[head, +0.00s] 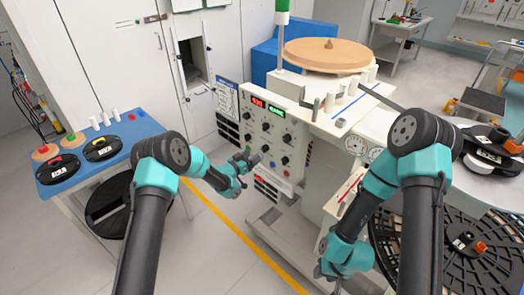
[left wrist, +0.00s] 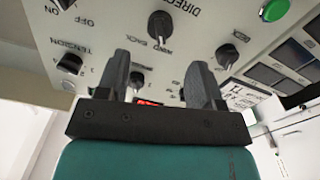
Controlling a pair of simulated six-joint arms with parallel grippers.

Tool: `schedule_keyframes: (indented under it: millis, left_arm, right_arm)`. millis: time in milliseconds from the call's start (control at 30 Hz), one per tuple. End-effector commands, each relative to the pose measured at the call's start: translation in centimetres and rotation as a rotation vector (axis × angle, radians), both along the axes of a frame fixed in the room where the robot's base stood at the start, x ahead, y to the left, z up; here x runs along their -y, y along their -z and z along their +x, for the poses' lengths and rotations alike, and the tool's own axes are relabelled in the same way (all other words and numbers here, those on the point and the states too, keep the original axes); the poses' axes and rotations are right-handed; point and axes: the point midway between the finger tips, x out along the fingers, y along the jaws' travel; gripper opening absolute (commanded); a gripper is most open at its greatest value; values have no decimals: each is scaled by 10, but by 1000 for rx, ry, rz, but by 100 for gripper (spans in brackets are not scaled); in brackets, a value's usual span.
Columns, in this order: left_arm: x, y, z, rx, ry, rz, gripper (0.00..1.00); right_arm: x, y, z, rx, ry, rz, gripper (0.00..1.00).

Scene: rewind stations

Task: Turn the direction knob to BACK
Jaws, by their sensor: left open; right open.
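The control panel (head: 275,132) stands in the middle of the head view, with several dark knobs. In the left wrist view the direction knob (left wrist: 160,26) is a black knob at the top middle, under upside-down lettering; its exact setting is unclear. My left gripper (head: 247,158) is in front of the panel's lower left part. In the left wrist view its two fingers (left wrist: 158,82) are spread and empty, apart from the direction knob. My right gripper (head: 332,272) hangs low at the bottom of the head view, open, away from the panel.
In the left wrist view a tension knob (left wrist: 70,63), another knob (left wrist: 227,55) and a green button (left wrist: 275,10) surround the direction knob. A blue table (head: 85,150) with reels is at left. A large black reel (head: 440,235) is at right.

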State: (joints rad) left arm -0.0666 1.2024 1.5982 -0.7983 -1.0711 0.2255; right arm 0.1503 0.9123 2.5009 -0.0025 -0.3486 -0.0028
Motion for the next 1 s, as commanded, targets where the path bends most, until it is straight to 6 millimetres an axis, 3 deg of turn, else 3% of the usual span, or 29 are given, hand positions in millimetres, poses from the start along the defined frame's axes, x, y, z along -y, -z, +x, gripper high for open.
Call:
schedule_keyframes:
  millis: [433, 867, 1000]
  left_arm:
    - [45, 0, 43, 1, 1, 1, 61]
    - [51, 0, 48, 0, 0, 0, 61]
    - [51, 0, 48, 0, 0, 0, 47]
  right_arm:
    - [0, 0, 0, 0, 0, 0, 43]
    - [0, 0, 0, 0, 0, 0, 43]
    - [0, 0, 0, 0, 0, 0, 43]
